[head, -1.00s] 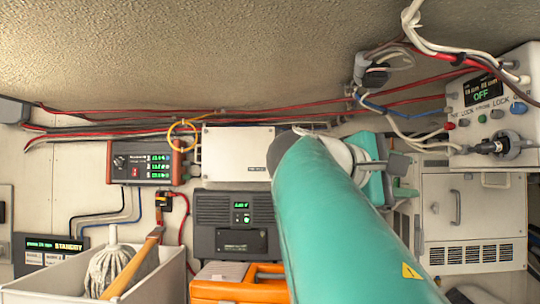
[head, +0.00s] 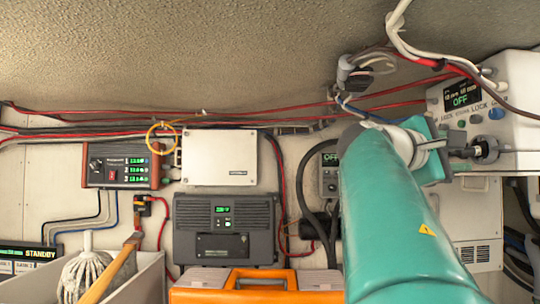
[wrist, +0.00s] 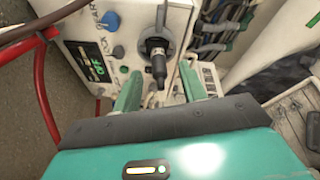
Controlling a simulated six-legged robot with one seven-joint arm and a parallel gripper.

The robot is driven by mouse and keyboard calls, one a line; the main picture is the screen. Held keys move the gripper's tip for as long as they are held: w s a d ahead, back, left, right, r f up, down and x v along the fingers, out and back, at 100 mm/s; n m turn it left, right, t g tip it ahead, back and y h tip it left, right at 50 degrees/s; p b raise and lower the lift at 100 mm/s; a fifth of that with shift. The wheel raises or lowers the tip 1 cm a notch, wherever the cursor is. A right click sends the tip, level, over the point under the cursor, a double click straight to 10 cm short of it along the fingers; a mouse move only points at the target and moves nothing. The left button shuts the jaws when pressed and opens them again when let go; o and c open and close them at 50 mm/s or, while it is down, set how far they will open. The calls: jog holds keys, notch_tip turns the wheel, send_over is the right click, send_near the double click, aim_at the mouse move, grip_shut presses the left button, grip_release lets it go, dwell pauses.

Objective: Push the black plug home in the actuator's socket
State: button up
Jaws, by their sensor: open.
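The actuator is a white box (head: 510,75) at the right of the head view, with an "OFF" display and coloured knobs. The black plug (head: 461,152) sticks out to the left from the round grey socket (head: 486,150) on its lower face. In the wrist view the plug (wrist: 157,66) stands in the grey socket ring (wrist: 168,45); I cannot tell how deep it sits. My gripper (head: 446,150) is open and close to the plug. In the wrist view the two green fingers (wrist: 159,72) stand either side of the plug's outer end, with no clear contact.
Red and white cables (head: 435,50) hang above the gripper and run to the actuator; a red cable (wrist: 45,100) crosses the left of the wrist view. A white cabinet (head: 470,215) stands below. An orange toolbox (head: 255,295) and a mop (head: 90,270) are lower left.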

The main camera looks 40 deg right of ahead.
aim_at(481, 150)
jog(key=shift+x, duration=1)
jog(key=shift+c, duration=0.2)
grip_shut()
jog(key=shift+d, duration=0.15)
grip_release()
jog(key=shift+s, duration=0.1)
